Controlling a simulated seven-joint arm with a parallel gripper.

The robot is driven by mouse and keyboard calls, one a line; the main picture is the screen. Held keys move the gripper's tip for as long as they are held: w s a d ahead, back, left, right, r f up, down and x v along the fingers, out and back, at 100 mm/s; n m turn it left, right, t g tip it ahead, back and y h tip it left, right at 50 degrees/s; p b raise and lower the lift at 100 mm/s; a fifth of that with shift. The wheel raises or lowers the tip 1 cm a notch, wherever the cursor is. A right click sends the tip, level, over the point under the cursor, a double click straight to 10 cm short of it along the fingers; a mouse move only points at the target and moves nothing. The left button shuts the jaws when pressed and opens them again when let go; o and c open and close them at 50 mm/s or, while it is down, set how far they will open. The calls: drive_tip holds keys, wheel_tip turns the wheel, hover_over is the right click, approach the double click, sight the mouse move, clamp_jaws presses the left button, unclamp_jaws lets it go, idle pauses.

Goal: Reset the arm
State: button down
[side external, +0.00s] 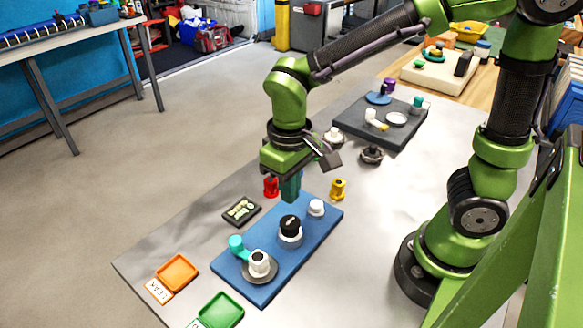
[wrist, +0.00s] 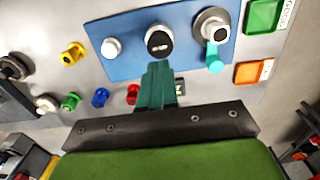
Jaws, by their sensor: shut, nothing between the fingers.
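My gripper (side external: 290,188) hangs over the table, pointing down, near the far edge of the blue board (side external: 325,222). Its teal fingers are together and empty; they also show in the wrist view (wrist: 156,72). A black-topped white round part (side external: 290,230) stands on the blue board close to the gripper; it also shows in the wrist view (wrist: 159,42). The gripper seems to be above the board, not touching these parts. A small white knob (side external: 316,207) and a grey disc part with a teal handle (side external: 237,244) stand on the same board.
A red part (side external: 270,187), a yellow part (side external: 338,189) and a dark display box (side external: 241,210) stand near the gripper. Orange (side external: 178,270) and green (side external: 221,312) trays lie at the near edge. A dark board (side external: 350,125) with parts lies farther back.

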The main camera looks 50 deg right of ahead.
drive_tip(key=shift+r, duration=0.25)
drive_tip(key=shift+f, duration=0.15)
drive_tip(key=s+d+r+m+t+y, duration=0.2)
drive_tip(key=s+d+r+m+t, duration=0.2)
drive_tip(key=d+r+t, duration=0.3)
wheel_tip(320, 180, up, 3)
drive_tip(key=shift+s+d+r, duration=0.1)
drive_tip(key=shift+s+d, duration=0.1)
drive_tip(key=shift+d, duration=0.7)
